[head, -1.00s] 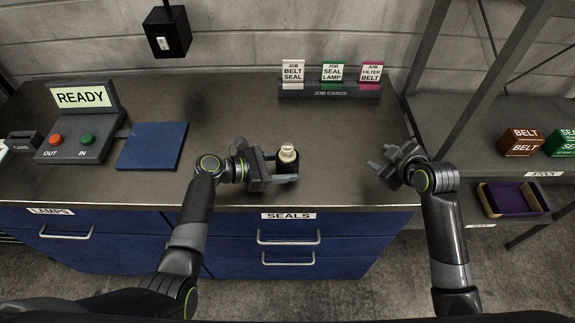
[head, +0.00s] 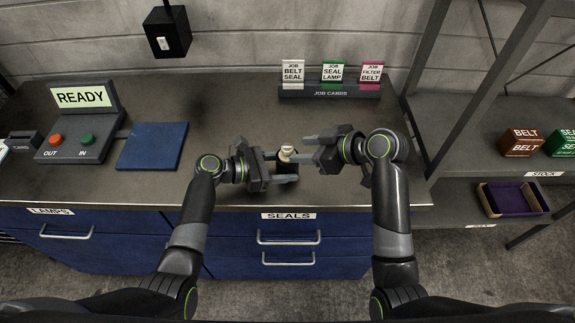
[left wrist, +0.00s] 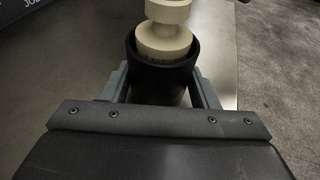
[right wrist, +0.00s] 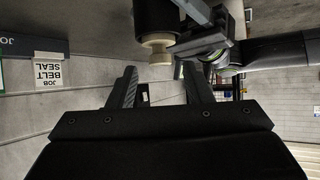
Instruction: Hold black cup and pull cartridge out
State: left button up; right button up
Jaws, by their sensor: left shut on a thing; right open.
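The black cup (left wrist: 158,80) stands on the worktop with my left gripper (head: 283,168) shut around its sides. The cream cartridge (head: 287,152) sits in the cup, with its knobbed top above the rim; it shows clearly in the left wrist view (left wrist: 166,38). My right gripper (head: 312,150) is open and empty, just right of the cartridge top, its fingers pointing left toward it. In the right wrist view the cartridge knob (right wrist: 158,50) is beyond the open fingertips, not between them. The cartridge's lower part is hidden in the cup.
A job card rack (head: 330,91) stands at the back of the worktop. A blue mat (head: 152,146) and a READY panel (head: 80,125) lie to the left. A black box (head: 167,32) hangs above. The worktop between mat and cup is clear.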

aim_at(286, 146)
jog(key=shift+x, duration=2.2)
jog(key=shift+c, duration=0.2)
grip_shut()
jog(key=shift+r, duration=0.7)
notch_tip(286, 146, up, 8)
dwell(0.4)
pick_arm(q)
jog(key=o, duration=0.8)
pick_arm(e)
jog(key=shift+f, duration=0.1)
pick_arm(q)
jog(key=shift+o, duration=0.2)
jog(key=shift+a, duration=0.1)
